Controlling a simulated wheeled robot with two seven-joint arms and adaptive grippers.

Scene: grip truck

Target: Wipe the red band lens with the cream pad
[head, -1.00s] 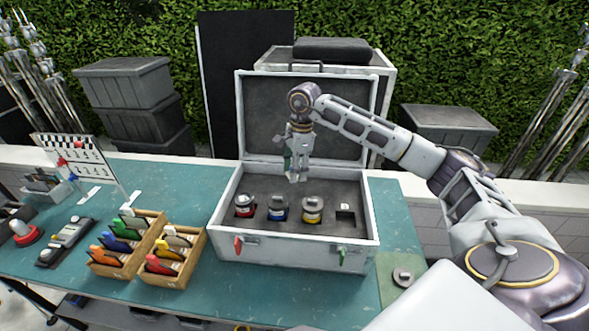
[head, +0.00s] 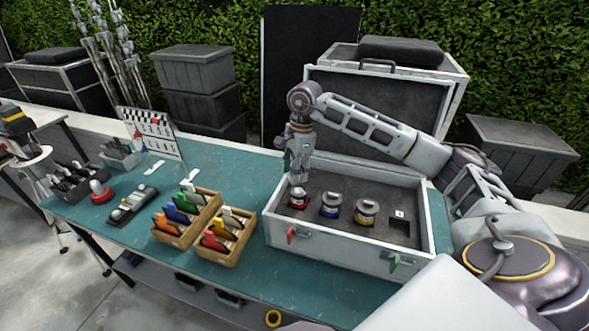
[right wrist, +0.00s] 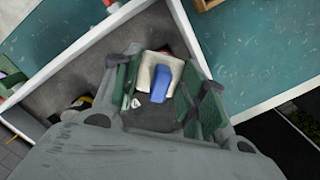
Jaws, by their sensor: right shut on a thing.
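The red band lens (head: 299,202) stands in the leftmost place of the open grey case (head: 340,250). My right gripper (head: 298,183) is directly over it, pointing down. In the right wrist view, the cream pad (right wrist: 148,70) with its blue grip (right wrist: 160,86) is between the fingers of the right gripper (right wrist: 160,92), which is shut on it. The pad hides most of what is under it there, and I cannot tell whether it touches the lens. My left gripper is not in view.
A blue band lens (head: 331,205) and a yellow band lens (head: 366,212) stand to the right in the case, beside an empty square slot (head: 400,225). The raised lid (head: 380,110) is behind. Wooden boxes (head: 225,250) of coloured cards stand left on the teal table (head: 300,300).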

